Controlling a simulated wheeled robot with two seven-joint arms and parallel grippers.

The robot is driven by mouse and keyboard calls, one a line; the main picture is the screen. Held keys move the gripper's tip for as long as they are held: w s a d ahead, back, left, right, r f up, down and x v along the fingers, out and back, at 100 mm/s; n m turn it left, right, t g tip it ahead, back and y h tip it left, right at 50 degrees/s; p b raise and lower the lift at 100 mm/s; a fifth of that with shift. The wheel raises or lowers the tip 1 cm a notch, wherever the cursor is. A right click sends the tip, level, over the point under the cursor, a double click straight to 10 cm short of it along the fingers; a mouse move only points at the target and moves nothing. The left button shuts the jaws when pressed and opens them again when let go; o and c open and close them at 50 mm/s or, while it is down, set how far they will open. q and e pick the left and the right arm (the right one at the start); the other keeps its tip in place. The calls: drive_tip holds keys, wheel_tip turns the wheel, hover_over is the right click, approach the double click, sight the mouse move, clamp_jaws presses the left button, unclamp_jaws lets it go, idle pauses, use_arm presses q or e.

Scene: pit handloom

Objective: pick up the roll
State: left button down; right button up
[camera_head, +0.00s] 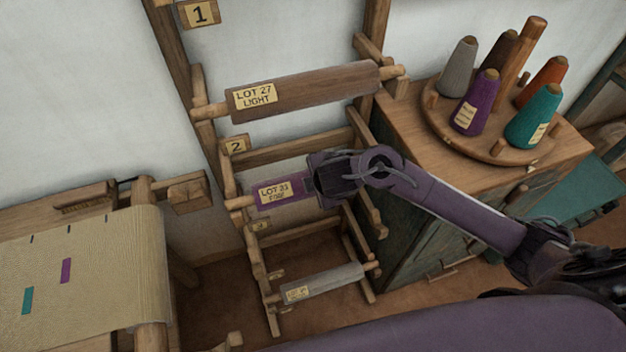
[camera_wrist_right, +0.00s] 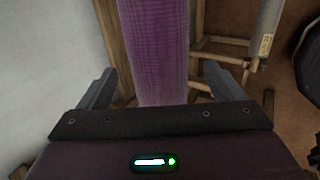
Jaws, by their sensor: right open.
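In the right wrist view the purple roll (camera_wrist_right: 156,40) runs up the picture between the two fingers of my right gripper (camera_wrist_right: 158,82). The fingers are open, with a gap on each side of the roll. A brown roll tagged "LOT 27 LIGHT" (camera_head: 310,91) lies on the level above. A grey roll (camera_head: 325,281) lies on the level below; it also shows in the right wrist view (camera_wrist_right: 267,28). My left gripper is not in view.
The wooden rack (camera_head: 180,65) stands against a white wall. A cabinet (camera_head: 440,235) with a round stand of several yarn cones (camera_head: 482,105) is on the right.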

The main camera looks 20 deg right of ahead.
drive_tip(key=x, duration=0.4)
drive_tip(key=shift+w+f, duration=0.2)
drive_tip(key=shift+w, duration=0.05)
drive_tip(key=shift+s+r, duration=0.15)
drive_tip(key=shift+s, duration=0.05)
drive_tip(key=shift+c, duration=0.9)
drive_tip(key=c, duration=1.2)
drive_tip(key=shift+w, duration=0.1)
drive_tip(key=shift+c, duration=0.8)
